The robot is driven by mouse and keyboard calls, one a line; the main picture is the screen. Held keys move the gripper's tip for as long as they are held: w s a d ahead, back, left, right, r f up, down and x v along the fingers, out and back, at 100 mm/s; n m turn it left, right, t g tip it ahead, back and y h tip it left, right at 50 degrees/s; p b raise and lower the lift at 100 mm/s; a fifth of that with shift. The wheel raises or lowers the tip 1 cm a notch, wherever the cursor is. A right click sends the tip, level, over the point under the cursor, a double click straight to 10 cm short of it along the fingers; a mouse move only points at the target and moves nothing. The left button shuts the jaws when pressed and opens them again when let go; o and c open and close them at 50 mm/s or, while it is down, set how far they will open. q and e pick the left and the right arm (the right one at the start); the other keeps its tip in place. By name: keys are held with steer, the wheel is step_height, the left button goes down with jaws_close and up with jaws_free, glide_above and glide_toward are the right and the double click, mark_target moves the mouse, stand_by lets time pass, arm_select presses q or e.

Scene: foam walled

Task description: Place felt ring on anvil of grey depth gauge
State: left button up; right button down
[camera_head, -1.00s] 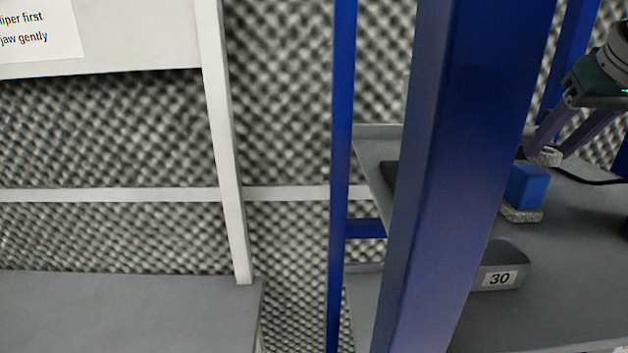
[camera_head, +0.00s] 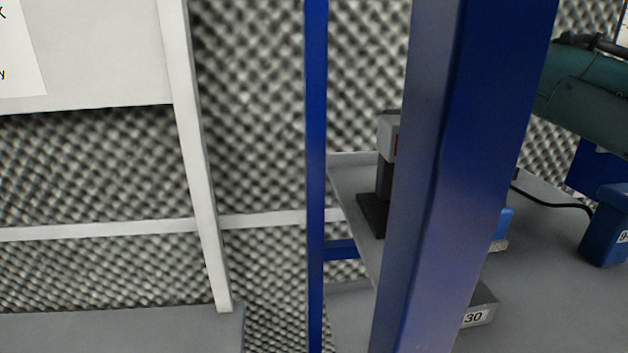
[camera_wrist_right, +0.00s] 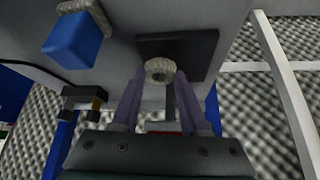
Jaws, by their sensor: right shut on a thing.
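The felt ring (camera_wrist_right: 160,62) is a pale, thick ring in the right wrist view. My right gripper (camera_wrist_right: 158,80) is shut on it, a fingertip on each side. In that view the ring overlaps the dark base plate (camera_wrist_right: 203,50) of the grey depth gauge; I cannot tell whether it touches. In the head view the gauge (camera_head: 386,140) stands on the shelf, with a grey head and a dark base, partly hidden by a blue post. There my right gripper and the ring are hidden. My left gripper is not in view.
The wide blue post (camera_head: 440,180) blocks much of the head view. A blue block (camera_wrist_right: 80,42) with a felt-like pad (camera_wrist_right: 78,7) sits near the gauge. A grey block marked 30 (camera_head: 482,303) and a blue device (camera_head: 606,228) with a cable share the grey shelf (camera_head: 550,300).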

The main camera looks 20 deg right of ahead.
steer(key=shift+w+a+f+p, duration=0.15)
steer(key=shift+a+p, duration=0.1)
steer(key=shift+a, duration=0.25)
steer(key=shift+w+a+f+p, duration=0.1)
steer(key=shift+a+p, duration=0.1)
steer(key=shift+a, duration=0.3)
steer(key=shift+f, duration=0.45)
steer(key=shift+f, duration=0.15)
steer(key=shift+c, duration=2)
jaws_free()
steer(key=v, duration=1.2)
steer(key=shift+b, duration=0.35)
